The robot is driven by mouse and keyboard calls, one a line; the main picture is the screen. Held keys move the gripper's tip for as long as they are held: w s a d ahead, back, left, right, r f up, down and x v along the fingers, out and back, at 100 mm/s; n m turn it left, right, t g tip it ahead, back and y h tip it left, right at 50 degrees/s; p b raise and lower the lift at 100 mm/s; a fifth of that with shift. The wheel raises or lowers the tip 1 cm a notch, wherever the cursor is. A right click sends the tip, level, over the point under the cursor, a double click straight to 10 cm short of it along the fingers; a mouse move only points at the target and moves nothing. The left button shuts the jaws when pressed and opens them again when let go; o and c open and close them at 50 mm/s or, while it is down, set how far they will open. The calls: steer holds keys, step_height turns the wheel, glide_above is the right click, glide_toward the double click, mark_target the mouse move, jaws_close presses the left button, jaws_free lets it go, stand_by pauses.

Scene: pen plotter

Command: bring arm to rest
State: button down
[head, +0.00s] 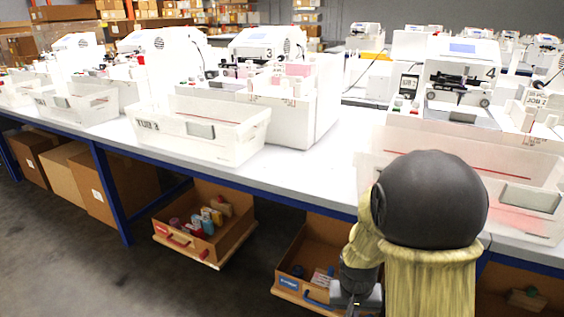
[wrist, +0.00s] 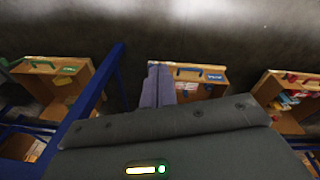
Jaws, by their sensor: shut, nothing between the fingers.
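My arm shows at the lower right of the head view, with a dark round joint (head: 430,198) and pale yellow covers. It hangs in front of the table edge. My gripper (head: 357,298) is low, beside the open wooden box (head: 312,240) with the blue handle, below the table top. In the wrist view my gripper (wrist: 158,84) has its grey fingers together, with nothing between them. The fingers overlap the left part of a wooden box (wrist: 208,72) in that view. I cannot tell whether they touch it.
A long white table (head: 330,150) with blue legs carries several white plotter machines (head: 290,90) and a white bin (head: 200,130). Another wooden box (head: 225,230) with a red handle holds small items under the table. Grey floor (head: 80,265) is clear at the lower left.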

steer(key=s+a+r+n+t+y+p, duration=0.1)
steer(key=s+a+r+n+t, duration=0.1)
steer(key=s+r, duration=0.6)
step_height(320, 180, up, 34)
steer(key=p, duration=3.5)
steer(key=shift+w+d+r, duration=0.25)
steer(key=shift+w, duration=0.05)
